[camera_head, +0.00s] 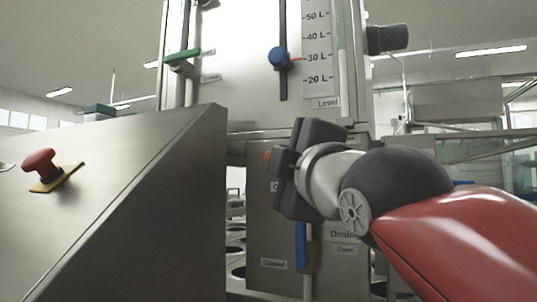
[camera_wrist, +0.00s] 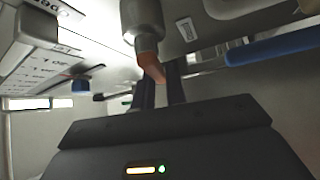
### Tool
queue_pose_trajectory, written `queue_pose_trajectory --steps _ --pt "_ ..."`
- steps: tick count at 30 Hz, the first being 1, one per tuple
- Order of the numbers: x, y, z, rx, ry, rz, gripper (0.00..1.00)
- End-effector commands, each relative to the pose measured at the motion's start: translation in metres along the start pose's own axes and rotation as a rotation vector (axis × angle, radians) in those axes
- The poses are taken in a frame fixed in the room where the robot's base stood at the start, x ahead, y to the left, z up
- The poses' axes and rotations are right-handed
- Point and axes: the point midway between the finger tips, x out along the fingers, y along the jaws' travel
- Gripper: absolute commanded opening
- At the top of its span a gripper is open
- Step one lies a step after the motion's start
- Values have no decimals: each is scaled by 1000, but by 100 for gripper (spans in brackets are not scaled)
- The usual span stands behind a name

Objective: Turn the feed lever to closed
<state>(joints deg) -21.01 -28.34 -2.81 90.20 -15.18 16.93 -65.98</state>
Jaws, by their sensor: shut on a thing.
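The feed lever, which I take to be the orange handle (camera_wrist: 152,68), shows in the wrist view beside a metal cylinder (camera_wrist: 142,30). My gripper (camera_wrist: 163,92) is shut on this handle, with one dark finger on each side. In the head view my gripper (camera_head: 287,170) is at the front of the grey panel (camera_head: 262,225). There a small orange part (camera_head: 267,155) shows just left of it. The rest of the lever is hidden behind my gripper, so its angle is hard to tell. A label (camera_head: 277,187) beside it is partly covered.
A blue handle (camera_head: 300,245) hangs below my gripper, between labels "Closed" (camera_head: 273,264) and "Open" (camera_head: 345,250); it is close in the wrist view (camera_wrist: 270,45). A sloped console (camera_head: 130,210) with a red button (camera_head: 40,163) stands left. A green lever (camera_head: 182,57) and blue level knob (camera_head: 279,57) are above.

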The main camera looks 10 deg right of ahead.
Motion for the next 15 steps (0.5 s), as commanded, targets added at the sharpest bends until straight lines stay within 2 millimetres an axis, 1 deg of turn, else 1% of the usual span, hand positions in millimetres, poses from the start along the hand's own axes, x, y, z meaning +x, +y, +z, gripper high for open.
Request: queue_pose_trajectory --steps 1,6,15 --pt "-2 3 -3 -25 4 -30 0" --pt "-8 -2 -4 -108 2 -113 0" --pt "-10 -9 -4 -193 2 -197 0"
